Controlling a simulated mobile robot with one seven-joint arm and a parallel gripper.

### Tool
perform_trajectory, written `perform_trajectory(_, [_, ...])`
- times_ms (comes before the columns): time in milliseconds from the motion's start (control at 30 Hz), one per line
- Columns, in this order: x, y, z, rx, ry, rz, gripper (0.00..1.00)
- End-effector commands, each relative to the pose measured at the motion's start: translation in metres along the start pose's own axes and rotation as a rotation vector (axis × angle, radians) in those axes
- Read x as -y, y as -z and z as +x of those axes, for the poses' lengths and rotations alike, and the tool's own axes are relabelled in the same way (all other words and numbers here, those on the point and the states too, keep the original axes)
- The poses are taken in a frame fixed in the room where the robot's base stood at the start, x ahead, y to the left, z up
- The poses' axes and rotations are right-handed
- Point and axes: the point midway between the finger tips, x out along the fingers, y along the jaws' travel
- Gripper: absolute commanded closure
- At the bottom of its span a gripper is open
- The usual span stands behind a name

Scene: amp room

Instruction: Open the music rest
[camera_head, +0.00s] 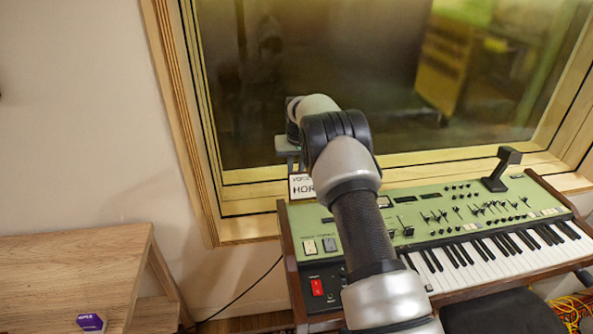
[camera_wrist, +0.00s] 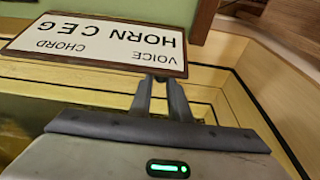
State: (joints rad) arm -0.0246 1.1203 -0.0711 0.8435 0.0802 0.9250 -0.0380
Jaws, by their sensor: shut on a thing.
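The music rest is a brown-edged panel with a white face reading "VOICE HORN, CHORD C E G". It shows upside down in the wrist view (camera_wrist: 95,47). In the head view only its left part (camera_head: 299,187) shows at the back edge of the green keyboard instrument (camera_head: 420,213); my arm hides the remainder. My gripper (camera_wrist: 160,80) is shut on the rest's edge, with both dark fingertips close together there. In the head view my arm hides the fingertips. How far the panel is tilted I cannot tell.
A wood-framed window (camera_head: 330,80) stands right behind the instrument. A black angled bracket (camera_head: 502,168) rises from its right back. A wooden table (camera_head: 75,275) with a purple object (camera_head: 90,322) is at left, a black seat (camera_head: 503,312) in front.

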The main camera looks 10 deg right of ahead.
Motion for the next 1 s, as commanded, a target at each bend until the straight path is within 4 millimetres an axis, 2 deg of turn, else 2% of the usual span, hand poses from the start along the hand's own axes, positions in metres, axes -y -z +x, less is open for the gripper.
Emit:
perform_trajectory(200, [0.0001,0.0040,0.0080,-0.005,0.000,0.000,1.00])
perform_trajectory(667, [0.0002,0.0046,0.0095,-0.004,0.000,0.000,1.00])
perform_trajectory(700, [0.0002,0.0046,0.0095,-0.004,0.000,0.000,0.82])
perform_trajectory(800, [0.0002,0.0044,0.0092,-0.003,0.000,0.000,0.65])
perform_trajectory(1000, [0.0002,0.0047,0.0073,-0.003,0.000,0.000,0.65])
